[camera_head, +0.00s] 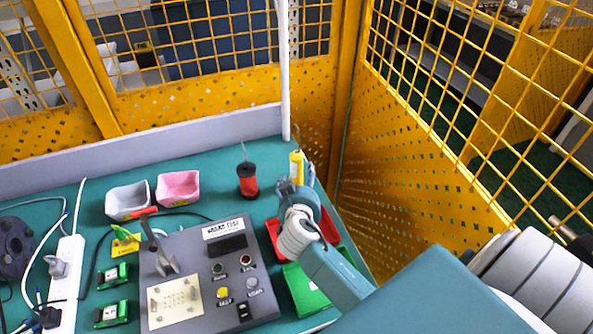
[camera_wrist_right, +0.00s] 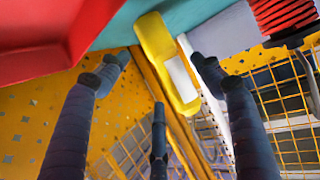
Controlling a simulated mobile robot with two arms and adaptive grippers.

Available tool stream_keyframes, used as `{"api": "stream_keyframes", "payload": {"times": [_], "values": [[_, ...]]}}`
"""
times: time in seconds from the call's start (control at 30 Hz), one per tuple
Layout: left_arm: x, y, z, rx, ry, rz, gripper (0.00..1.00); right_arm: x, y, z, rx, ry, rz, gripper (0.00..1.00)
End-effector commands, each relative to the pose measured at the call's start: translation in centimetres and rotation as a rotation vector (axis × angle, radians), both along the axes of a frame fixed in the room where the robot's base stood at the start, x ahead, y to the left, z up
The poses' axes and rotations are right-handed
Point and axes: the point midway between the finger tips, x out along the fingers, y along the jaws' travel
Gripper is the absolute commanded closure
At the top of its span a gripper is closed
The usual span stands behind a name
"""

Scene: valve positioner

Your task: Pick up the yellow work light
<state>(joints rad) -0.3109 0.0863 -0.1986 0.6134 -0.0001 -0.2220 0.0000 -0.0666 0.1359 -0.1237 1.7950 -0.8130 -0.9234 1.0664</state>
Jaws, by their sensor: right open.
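The yellow work light (camera_head: 296,163) stands at the back right of the green table, near the yellow mesh fence. In the right wrist view the yellow work light (camera_wrist_right: 152,40), with a white panel on its side, lies between and beyond my finger tips. My right gripper (camera_head: 292,186) is just in front of the light in the head view and hides its lower part. In the wrist view the right gripper (camera_wrist_right: 160,64) has its fingers spread, with nothing between them; I cannot tell whether any finger touches the light. My left gripper is not in view.
A red and black spool (camera_head: 248,182) stands left of the light. A red bin (camera_head: 273,240) and a green bin (camera_head: 302,292) lie under my right arm. Grey (camera_head: 128,202) and pink (camera_head: 178,188) bins and a grey test box (camera_head: 208,270) are further left. A white post (camera_head: 284,80) rises behind.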

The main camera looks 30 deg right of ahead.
Motion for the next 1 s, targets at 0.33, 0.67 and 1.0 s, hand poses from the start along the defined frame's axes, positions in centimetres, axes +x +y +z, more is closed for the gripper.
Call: {"api": "stream_keyframes", "payload": {"times": [0.33, 0.67, 1.0], "values": [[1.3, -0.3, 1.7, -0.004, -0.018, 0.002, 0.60, 3.3, -1.9, -1.2, -0.003, 0.002, 0.001, 0.34], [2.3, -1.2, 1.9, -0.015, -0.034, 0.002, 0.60, 4.2, -2.5, -2.0, 0.001, 0.001, 0.000, 0.34], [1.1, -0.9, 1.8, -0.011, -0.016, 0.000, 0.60, 4.2, -2.5, -2.0, 0.001, 0.002, 0.000, 0.88]]}}
